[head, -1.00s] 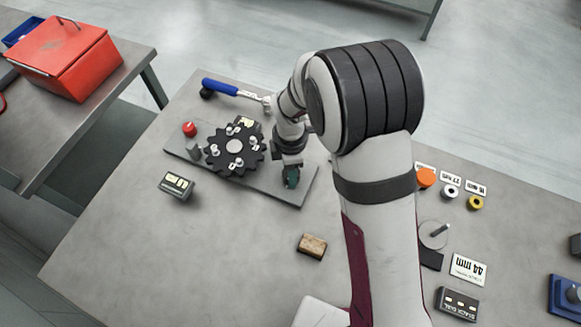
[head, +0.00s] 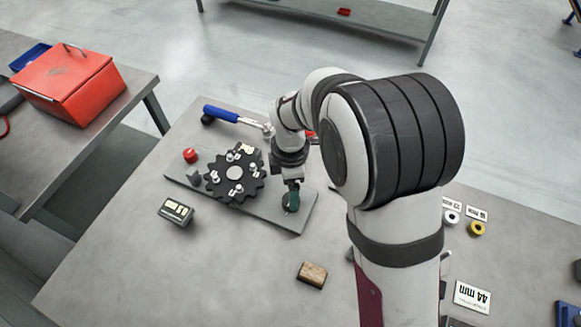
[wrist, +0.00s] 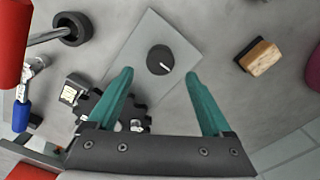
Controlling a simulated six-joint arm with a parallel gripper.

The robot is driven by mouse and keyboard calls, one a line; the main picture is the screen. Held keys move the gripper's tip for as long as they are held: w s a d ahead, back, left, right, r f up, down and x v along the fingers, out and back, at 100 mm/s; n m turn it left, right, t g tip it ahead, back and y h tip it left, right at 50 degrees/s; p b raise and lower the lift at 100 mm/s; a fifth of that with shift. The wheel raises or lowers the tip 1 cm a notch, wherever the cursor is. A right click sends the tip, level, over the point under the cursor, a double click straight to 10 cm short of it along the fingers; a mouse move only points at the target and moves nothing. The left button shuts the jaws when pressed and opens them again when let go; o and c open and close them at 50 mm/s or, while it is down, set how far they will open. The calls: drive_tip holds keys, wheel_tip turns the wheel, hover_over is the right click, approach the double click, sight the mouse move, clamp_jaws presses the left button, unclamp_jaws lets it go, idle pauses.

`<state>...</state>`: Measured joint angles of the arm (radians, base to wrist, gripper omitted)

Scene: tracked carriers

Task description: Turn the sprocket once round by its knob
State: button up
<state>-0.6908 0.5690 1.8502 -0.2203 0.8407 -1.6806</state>
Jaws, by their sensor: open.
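The dark toothed sprocket (head: 235,174), with several light pins and a grey hub, lies on a grey plate (head: 265,211). It also shows in the wrist view (wrist: 90,106), partly hidden by a finger. A round black knob (wrist: 159,60) with a white pointer line sits on the plate's bare end, apart from the sprocket. My gripper (wrist: 160,78) has teal fingers spread, with empty space between them. In the wrist view the knob appears just beyond the fingertips, between them. In the head view my gripper (head: 293,197) is above that plate end and partly covers the knob.
A red button (head: 190,155) stands at the plate's left end. A blue-handled tool (head: 222,113) lies behind the plate. A labelled block (head: 176,212) and a wooden block (head: 312,274) sit in front. A red toolbox (head: 68,82) is on another bench.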

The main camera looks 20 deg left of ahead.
wheel_tip(320, 180, up, 11)
drive_tip(key=shift+f, duration=0.1)
